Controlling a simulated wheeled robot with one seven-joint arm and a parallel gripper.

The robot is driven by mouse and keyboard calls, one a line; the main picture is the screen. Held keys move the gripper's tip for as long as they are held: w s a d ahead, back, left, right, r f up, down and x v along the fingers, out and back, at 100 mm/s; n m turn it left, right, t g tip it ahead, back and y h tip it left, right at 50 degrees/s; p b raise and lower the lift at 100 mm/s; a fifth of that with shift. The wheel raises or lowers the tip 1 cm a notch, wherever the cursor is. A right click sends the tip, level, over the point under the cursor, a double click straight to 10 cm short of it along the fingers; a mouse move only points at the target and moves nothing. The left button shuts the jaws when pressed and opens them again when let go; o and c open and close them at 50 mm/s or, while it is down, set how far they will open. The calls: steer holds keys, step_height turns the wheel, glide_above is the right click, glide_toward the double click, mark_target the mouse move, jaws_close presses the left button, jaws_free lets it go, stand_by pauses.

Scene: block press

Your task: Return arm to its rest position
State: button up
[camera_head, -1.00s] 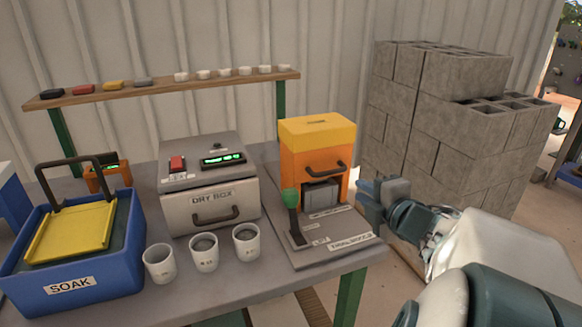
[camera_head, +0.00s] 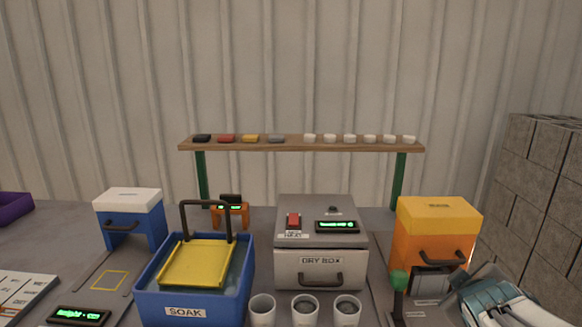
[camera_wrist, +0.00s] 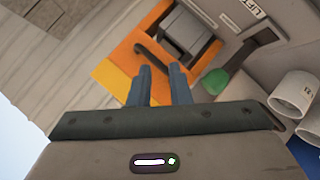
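My gripper (camera_wrist: 162,74) shows in the wrist view with its two blue fingers apart and nothing between them. It points towards the orange press (camera_wrist: 122,75), whose dark handle lies beyond the fingertips. In the head view my gripper and wrist are at the lower right, just in front of the orange press with the yellow top (camera_head: 438,215). The press's lower right part is partly hidden by them. The green-knobbed lever (camera_head: 398,283) stands left of my gripper, and also shows in the wrist view (camera_wrist: 216,82).
The grey dry box (camera_head: 320,240) and blue soak tub (camera_head: 190,305) stand left of the press. White cups (camera_head: 304,311) line the front. A shelf (camera_head: 300,146) with coloured blocks and small cups is behind. Grey concrete blocks (camera_head: 530,200) stand at right.

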steer(key=s+a+f+m+g+y+p, duration=0.1)
steer(key=s+a+m+g+y+p, duration=0.1)
steer(key=a, duration=0.7)
steer(key=s+a+f+m+g+y+p, duration=0.1)
steer(key=s+a+f+m+g+y, duration=0.1)
steer(key=s+a+g, duration=0.3)
steer(key=s+a+m+y, duration=0.1)
steer(key=s+a, duration=0.2)
steer(key=a, duration=0.1)
steer(key=shift+s+a+m+g+p, duration=0.15)
steer(key=shift+a+m+g+p, duration=0.1)
steer(key=shift+m+g+p, duration=0.15)
stand_by(0.4)
